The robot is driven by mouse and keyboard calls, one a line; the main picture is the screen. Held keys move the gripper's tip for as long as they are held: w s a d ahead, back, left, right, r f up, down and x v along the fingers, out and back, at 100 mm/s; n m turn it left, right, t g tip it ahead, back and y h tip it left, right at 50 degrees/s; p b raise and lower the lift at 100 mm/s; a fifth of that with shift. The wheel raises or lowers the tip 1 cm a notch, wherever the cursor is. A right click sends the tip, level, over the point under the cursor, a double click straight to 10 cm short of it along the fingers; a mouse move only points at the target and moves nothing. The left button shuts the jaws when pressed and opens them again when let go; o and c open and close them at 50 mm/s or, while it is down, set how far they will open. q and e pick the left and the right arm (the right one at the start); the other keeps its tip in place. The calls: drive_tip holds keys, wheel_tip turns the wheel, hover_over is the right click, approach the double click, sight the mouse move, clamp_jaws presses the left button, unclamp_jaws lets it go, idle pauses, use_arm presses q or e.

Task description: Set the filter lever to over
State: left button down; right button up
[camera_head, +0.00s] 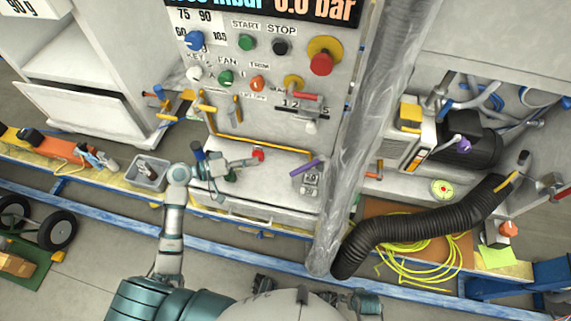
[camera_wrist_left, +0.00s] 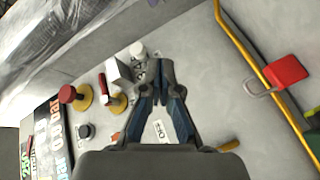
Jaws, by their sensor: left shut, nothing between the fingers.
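The grey control panel (camera_head: 225,75) stands ahead. My left gripper (camera_head: 246,162) is in front of the panel's lower part, below the yellow bar. In the left wrist view its fingers (camera_wrist_left: 153,68) meet at the tips, empty, and cover part of the panel.
A red padlock (camera_wrist_left: 289,71) hangs at the yellow bar (camera_head: 260,138). The red mushroom button (camera_head: 321,63) and red-handled selector (camera_head: 306,96) stick out of the panel. A plastic-wrapped column (camera_head: 350,150) stands right of it. A grey bin (camera_head: 148,173) is at left.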

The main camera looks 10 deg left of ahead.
sight(307, 167)
use_arm(q)
drive_tip(key=w+d+f, duration=0.2)
drive_tip(key=d, duration=0.9)
drive_tip(key=shift+w+f, duration=0.15)
drive_tip(key=shift+w, duration=0.25)
use_arm(e)
drive_tip(key=shift+s+d+f, duration=0.15)
drive_tip(key=shift+s+f, duration=0.05)
drive_tip(key=shift+f, duration=0.45)
use_arm(q)
drive_tip(key=shift+d, duration=0.1)
